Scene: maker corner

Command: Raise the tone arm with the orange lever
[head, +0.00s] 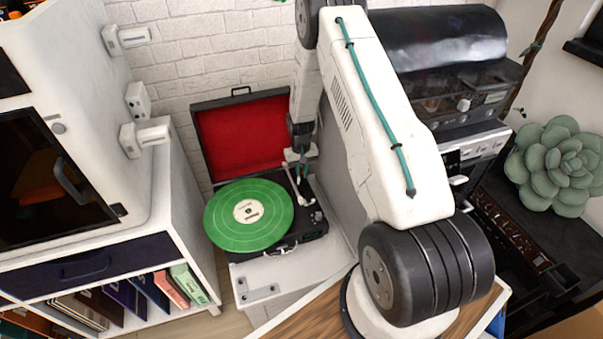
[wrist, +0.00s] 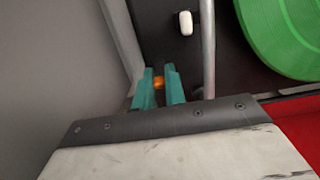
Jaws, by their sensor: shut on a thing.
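The orange lever (wrist: 159,81) shows as a small orange piece between the two teal fingers of my gripper (wrist: 160,92) in the wrist view. The gripper is shut on it. The tone arm (wrist: 208,45) is a silver tube just right of the fingers; whether it is raised cannot be told. In the head view my gripper (head: 304,180) reaches down to the right side of the record player (head: 285,247), beside the green record (head: 270,224). The lever is too small to make out there.
The player's red-lined lid (head: 235,140) stands open at the back. A white knob (wrist: 186,23) sits on the dark deck near the tone arm. A white cabinet (head: 180,210) stands left, and a black and silver machine (head: 460,90) stands right behind my arm.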

